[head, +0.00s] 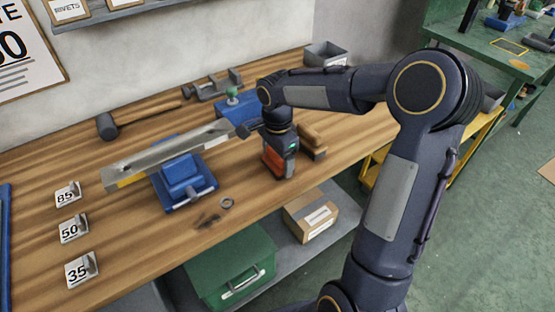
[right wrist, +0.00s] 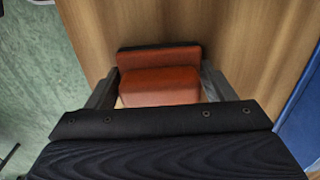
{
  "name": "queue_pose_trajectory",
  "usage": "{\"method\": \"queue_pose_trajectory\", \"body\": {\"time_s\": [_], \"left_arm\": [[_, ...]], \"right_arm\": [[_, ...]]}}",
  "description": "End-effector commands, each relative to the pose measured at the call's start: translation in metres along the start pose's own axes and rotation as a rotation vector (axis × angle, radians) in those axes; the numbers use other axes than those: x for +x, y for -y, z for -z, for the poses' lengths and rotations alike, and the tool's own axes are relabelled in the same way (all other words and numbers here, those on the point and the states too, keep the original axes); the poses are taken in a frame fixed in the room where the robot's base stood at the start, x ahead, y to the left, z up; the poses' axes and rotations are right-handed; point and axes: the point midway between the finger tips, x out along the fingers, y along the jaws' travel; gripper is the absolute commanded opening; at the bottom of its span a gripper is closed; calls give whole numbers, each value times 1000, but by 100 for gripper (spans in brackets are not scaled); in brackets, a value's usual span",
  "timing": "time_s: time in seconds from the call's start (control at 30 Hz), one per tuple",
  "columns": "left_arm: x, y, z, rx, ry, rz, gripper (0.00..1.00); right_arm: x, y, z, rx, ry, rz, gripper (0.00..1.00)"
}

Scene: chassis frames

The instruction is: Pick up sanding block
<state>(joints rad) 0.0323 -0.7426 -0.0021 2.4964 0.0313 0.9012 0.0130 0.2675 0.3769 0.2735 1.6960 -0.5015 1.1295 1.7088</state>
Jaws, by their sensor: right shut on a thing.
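The sanding block (right wrist: 160,82) is orange-red with a dark strip along its far side. In the right wrist view it sits between the two fingers of my right gripper (right wrist: 160,88), which is shut on it. In the head view my right gripper (head: 283,160) points down near the bench's front edge. The block's orange-red side (head: 271,162) shows beside it, partly hidden by the gripper. I cannot tell whether the block touches the bench top. My left gripper is not in view.
A blue vise (head: 181,178) holding a long metal bar (head: 165,153) stands left of my right gripper. Brown wooden blocks (head: 313,138) lie close on its right. A mallet (head: 107,127) and numbered cards (head: 74,229) lie further left. A green box (head: 228,262) stands below.

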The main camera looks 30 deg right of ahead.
Motion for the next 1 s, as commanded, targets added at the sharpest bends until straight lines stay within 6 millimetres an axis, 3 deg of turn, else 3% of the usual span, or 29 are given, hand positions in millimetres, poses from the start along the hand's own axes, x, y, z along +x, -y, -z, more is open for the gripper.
{"method": "queue_pose_trajectory", "body": {"time_s": [0.27,0.47,0.73,1.0], "left_arm": [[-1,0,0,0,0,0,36],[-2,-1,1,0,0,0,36],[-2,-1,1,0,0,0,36],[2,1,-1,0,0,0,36]], "right_arm": [[-6,0,0,1,-1,2,47],[-33,1,0,-1,-1,6,47],[-93,-49,-8,0,-2,9,47],[-119,-111,-19,1,-1,5,47]]}}
